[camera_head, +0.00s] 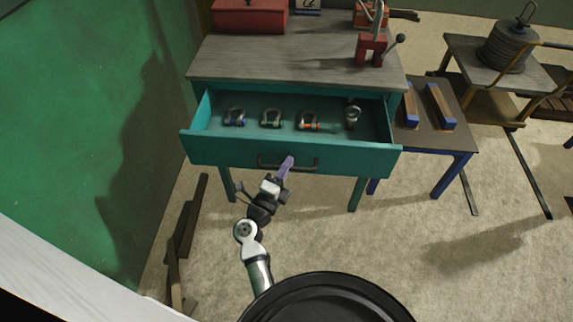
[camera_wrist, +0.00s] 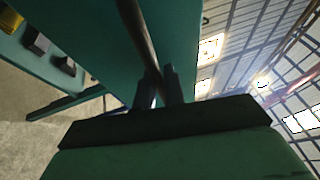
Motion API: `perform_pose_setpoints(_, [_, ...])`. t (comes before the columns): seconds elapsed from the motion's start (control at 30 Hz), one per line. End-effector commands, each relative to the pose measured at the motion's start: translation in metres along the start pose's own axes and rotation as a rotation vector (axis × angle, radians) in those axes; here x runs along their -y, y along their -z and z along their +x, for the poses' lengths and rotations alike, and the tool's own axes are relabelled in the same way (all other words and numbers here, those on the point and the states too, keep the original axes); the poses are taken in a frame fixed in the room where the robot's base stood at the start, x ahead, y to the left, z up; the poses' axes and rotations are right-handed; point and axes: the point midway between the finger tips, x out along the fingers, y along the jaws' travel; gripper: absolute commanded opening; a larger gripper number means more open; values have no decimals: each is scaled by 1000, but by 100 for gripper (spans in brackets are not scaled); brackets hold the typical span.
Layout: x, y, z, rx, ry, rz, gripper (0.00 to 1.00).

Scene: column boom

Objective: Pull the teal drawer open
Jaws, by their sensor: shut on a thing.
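The teal drawer (camera_head: 230,152) stands pulled out from the workbench in the head view, its inside open to sight. A dark bar handle (camera_head: 303,167) runs across the middle of its front. In the wrist view the handle (camera_wrist: 138,35) passes between the two fingers of my gripper (camera_wrist: 159,85), against the teal drawer front (camera_wrist: 178,30). Several shackles, one of them the blue-pinned shackle (camera_head: 235,117), lie in a row in the drawer.
The grey workbench top (camera_head: 290,55) carries a red toolbox (camera_head: 250,17) and a red lever tool (camera_head: 372,48). A low table (camera_head: 432,130) with wood blocks stands right. Dark planks (camera_head: 186,225) lie at the left by the green wall. The floor at front right is mostly clear.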

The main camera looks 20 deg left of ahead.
Motion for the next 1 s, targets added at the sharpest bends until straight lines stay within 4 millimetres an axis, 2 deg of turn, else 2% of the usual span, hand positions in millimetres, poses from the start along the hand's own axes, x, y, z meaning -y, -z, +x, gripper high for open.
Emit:
perform_pose_setpoints(0.27, [0, 0, 0, -2, 1, 0, 0])
perform_pose_setpoints(0.3, [0, 0, 0, -2, 1, 0, 13])
perform_pose_setpoints(0.47, [0, 0, 0, -1, 1, 0, 32])
perform_pose_setpoints(0.77, [2, 0, 1, -1, 1, 0, 32])
perform_pose_setpoints(0.87, [12, -1, 2, -1, 2, 3, 32])
perform_pose_setpoints(1.0, [39, -2, 8, -2, 6, 5, 32])
